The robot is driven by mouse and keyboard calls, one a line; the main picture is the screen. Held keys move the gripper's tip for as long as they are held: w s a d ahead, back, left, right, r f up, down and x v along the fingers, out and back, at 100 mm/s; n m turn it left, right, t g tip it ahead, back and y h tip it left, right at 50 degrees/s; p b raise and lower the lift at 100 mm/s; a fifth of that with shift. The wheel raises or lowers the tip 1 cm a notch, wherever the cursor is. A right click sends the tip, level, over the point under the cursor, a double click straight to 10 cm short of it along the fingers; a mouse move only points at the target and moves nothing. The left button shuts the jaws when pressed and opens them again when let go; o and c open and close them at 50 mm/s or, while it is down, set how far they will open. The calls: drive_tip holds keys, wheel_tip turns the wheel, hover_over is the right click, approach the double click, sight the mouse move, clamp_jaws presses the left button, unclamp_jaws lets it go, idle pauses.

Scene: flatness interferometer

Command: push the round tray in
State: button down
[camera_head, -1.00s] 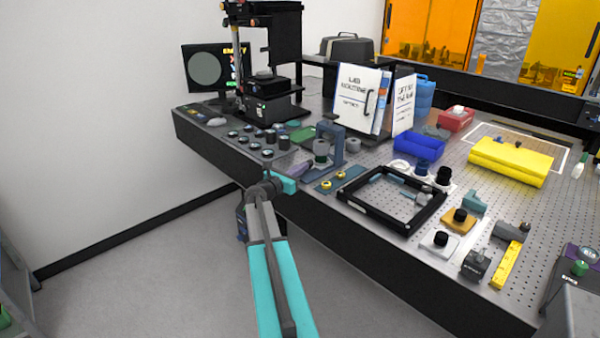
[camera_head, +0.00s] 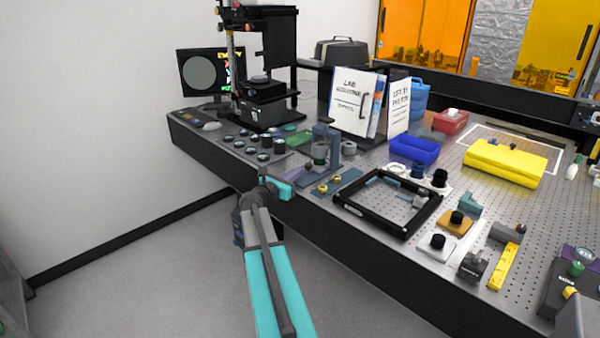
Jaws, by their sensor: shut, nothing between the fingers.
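The tall black interferometer (camera_head: 262,55) stands at the back left of the table. A small round dark piece, probably the round tray (camera_head: 261,79), sits low in its open middle, above the black base (camera_head: 264,112). It is too small to tell how far out it stands. My gripper (camera_head: 287,184), at the end of my teal arm, is by the table's front edge, well in front and to the right of the interferometer. It is shut and empty, apart from the tray. Its fingertips are hard to make out.
Several small round dark parts (camera_head: 264,156) lie in front of the interferometer. A blue-grey stand (camera_head: 328,145) and a black square frame (camera_head: 388,203) are right of my gripper. A monitor (camera_head: 203,73) stands left. The floor before the table is clear.

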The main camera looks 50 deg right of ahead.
drive_tip(key=a+b, duration=0.2)
drive_tip(key=a, duration=1)
drive_tip(key=shift+r, duration=0.2)
drive_tip(key=s+a+f+m+y, duration=0.1)
drive_tip(key=a+f+m+y, duration=0.2)
drive_tip(key=a+f, duration=0.65)
drive_tip(key=s+a+f+m+y, duration=0.25)
drive_tip(key=a+f, duration=0.35)
drive_tip(key=f, duration=0.7)
drive_tip(key=s+a+f+m+y, duration=0.1)
drive_tip(key=a+f+m+y, duration=0.15)
drive_tip(key=a+f, duration=0.75)
drive_tip(key=s+a+f+m+g+y, duration=0.1)
drive_tip(key=s+a+f+m+y, duration=0.2)
drive_tip(key=s+a+f, duration=0.3)
drive_tip(key=s+a+f+m+g+y, duration=0.2)
drive_tip(key=s+a+f, duration=0.5)
drive_tip(key=a, duration=0.6)
drive_tip(key=s+a+f+m+g+y, duration=0.2)
drive_tip(key=s+a+f+m+y, duration=0.2)
drive_tip(key=s+a, duration=0.6)
wheel_tip(320, 180, down, 3)
drive_tip(key=shift+a+r+m+y, duration=0.15)
drive_tip(key=shift+a+m+y, duration=0.2)
drive_tip(key=shift+m+y, duration=0.05)
drive_tip(key=shift+s, duration=0.1)
